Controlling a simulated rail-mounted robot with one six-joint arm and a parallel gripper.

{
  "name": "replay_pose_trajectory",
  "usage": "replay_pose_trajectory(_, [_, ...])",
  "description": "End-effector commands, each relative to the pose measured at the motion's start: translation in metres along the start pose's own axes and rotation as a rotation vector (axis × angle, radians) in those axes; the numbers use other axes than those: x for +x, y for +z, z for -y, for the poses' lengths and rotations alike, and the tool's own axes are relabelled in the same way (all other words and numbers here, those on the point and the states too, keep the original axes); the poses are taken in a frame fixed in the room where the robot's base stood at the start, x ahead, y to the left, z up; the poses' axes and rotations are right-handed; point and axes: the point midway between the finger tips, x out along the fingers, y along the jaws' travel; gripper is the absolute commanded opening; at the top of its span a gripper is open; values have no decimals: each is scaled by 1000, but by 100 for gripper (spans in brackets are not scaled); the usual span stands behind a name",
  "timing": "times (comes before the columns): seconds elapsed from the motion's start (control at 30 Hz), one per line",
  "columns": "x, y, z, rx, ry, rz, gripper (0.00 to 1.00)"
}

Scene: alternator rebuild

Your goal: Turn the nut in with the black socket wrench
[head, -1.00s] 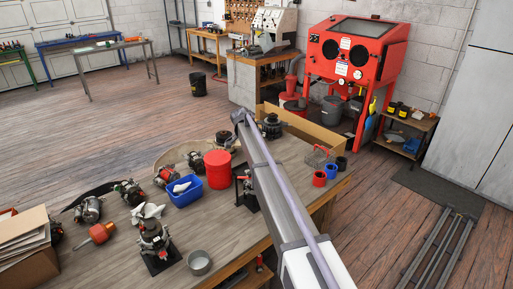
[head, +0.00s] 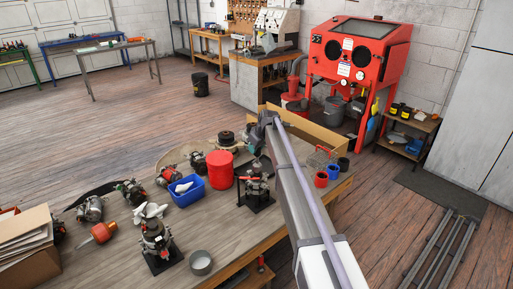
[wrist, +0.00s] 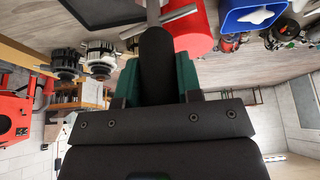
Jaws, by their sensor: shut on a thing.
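In the wrist view my gripper (wrist: 156,78), with green finger pads, is shut on a thick black handle, which I take to be the black socket wrench (wrist: 155,50). A grey metal shaft and crossbar show at its far end near the top edge. In the head view my gripper is small and partly hidden by my arm, above the bench near a unit on a black stand (head: 256,190). Another alternator assembly stands upright on a black base (head: 155,240) at the front. The nut cannot be made out, and I cannot tell whether the wrench touches anything.
A red canister (head: 219,169) and a blue bin (head: 186,190) with a white cloth stand left of the stand. Several alternators lie farther left. A grey cup (head: 201,262) is at the front. Red and blue cups (head: 321,180) stand to the right.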

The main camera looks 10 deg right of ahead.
Motion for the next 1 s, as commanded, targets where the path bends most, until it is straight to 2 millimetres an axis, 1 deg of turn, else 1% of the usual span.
replay_pose_trajectory(0.1, [1,-2,0,-259,-117,-1,10])
replay_pose_trajectory(0.2, [1,-2,2,-466,-208,0,10])
replay_pose_trajectory(0.3, [0,-1,4,-572,-254,0,10])
replay_pose_trajectory(0.83, [1,1,4,-581,-260,-13,10])
replay_pose_trajectory(1.0, [6,4,4,-580,-259,-13,10])
